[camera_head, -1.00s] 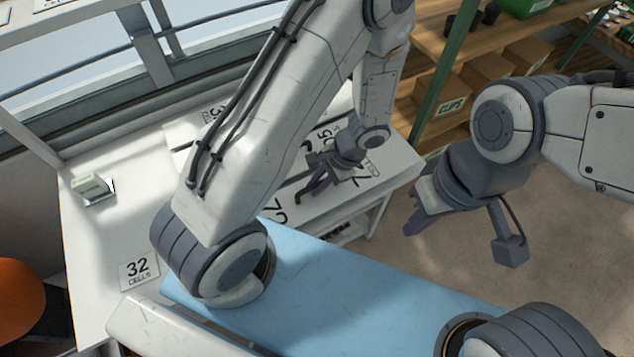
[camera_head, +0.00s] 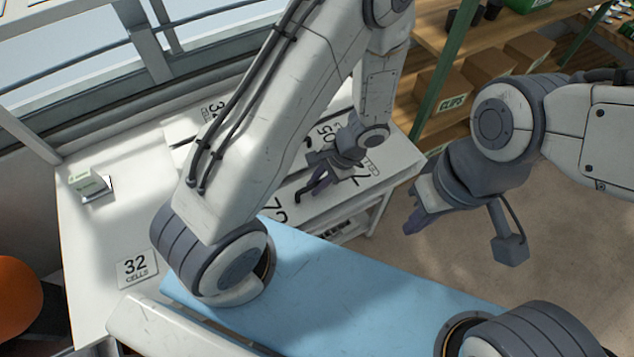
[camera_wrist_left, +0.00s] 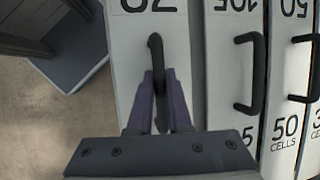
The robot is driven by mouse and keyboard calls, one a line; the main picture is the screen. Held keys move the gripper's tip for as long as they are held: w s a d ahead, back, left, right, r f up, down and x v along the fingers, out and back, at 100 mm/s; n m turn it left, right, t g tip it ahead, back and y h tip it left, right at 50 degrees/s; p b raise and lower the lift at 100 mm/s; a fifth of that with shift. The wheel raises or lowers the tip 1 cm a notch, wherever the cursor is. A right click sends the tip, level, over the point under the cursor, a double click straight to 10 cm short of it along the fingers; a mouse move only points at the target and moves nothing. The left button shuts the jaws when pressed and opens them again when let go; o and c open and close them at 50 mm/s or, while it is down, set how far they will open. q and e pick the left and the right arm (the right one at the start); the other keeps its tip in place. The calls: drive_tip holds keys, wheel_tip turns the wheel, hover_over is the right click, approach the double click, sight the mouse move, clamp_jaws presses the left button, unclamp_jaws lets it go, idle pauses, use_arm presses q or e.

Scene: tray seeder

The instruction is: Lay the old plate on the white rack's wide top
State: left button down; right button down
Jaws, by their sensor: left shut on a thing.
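My left gripper (camera_head: 318,184) is shut on the black handle (camera_wrist_left: 155,48) of a white plate marked 72 (camera_wrist_left: 127,62), which also shows in the head view (camera_head: 343,194). The plate lies flat at the near right end of a row of white plates. I cannot tell whether it is lifted. The white rack (camera_head: 404,166) shows under and beside these plates, partly hidden by my left arm. My right gripper (camera_head: 414,217) hangs in the air right of the rack, away from the plates; its finger gap is not clear.
Plates marked 105 (camera_wrist_left: 222,65) and 50 (camera_wrist_left: 285,105) lie beside the held one, with black handles. A blue surface (camera_head: 330,275) lies in front. A 32 cells card (camera_head: 137,268) and a small box (camera_head: 92,187) rest at left. Shelves with boxes (camera_head: 445,92) stand behind.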

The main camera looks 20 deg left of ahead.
use_arm(q)
drive_tip(key=shift+f, duration=0.1)
drive_tip(key=c, duration=0.8)
unclamp_jaws()
drive_tip(key=shift+o, duration=0.2)
drive_tip(key=v, duration=1)
drive_tip(key=shift+d, duration=0.2)
